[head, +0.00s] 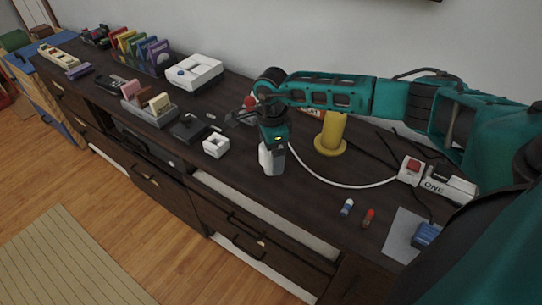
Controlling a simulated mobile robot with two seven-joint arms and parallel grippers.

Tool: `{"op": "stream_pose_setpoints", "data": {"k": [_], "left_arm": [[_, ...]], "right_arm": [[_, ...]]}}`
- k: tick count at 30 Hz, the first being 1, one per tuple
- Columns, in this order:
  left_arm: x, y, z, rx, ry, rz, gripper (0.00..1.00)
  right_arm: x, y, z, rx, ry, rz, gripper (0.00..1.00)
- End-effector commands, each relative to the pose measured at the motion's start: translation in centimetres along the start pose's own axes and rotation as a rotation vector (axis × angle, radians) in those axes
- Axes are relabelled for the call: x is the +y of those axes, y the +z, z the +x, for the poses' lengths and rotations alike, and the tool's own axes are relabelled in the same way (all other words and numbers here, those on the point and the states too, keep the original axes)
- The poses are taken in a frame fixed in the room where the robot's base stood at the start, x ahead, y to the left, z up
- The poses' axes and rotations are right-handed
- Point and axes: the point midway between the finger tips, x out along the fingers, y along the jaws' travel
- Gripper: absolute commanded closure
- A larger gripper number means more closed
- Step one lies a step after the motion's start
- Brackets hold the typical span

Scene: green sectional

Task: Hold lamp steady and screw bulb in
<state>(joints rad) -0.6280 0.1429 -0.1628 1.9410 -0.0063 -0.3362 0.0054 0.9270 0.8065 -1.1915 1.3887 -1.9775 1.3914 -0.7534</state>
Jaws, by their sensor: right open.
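A yellow post on a round base (332,137) stands upright on the dark cabinet top. It may be the lamp; its upper end is partly hidden by my right arm. A white cable runs near its base toward a red-buttoned white switch box (411,169). I cannot pick out a bulb for certain. My right gripper (271,157) points down above the cabinet top, left of the yellow post and apart from it. It is open, and I see nothing held in it. My left gripper is not in view.
A small white box (216,146) and a black device (187,127) lie left of my right gripper. A white console (194,72) and several coloured cases (143,52) stand farther back. Small blue-white (347,207) and red (369,218) pieces lie near the front edge.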

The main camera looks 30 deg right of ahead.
Motion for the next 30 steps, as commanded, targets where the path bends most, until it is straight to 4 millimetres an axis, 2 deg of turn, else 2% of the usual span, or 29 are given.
{"op": "stream_pose_setpoints", "data": {"k": [3, 12, 30], "left_arm": [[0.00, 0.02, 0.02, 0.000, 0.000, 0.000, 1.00], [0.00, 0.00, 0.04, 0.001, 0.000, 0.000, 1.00], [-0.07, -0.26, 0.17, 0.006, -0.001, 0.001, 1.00]], "right_arm": [[0.00, 0.06, 0.63, -0.001, -0.001, -0.001, 0.08], [0.00, 0.03, 0.63, -0.001, -0.001, -0.001, 0.08], [-0.01, 0.01, 0.60, -0.001, 0.000, -0.001, 0.65]]}}
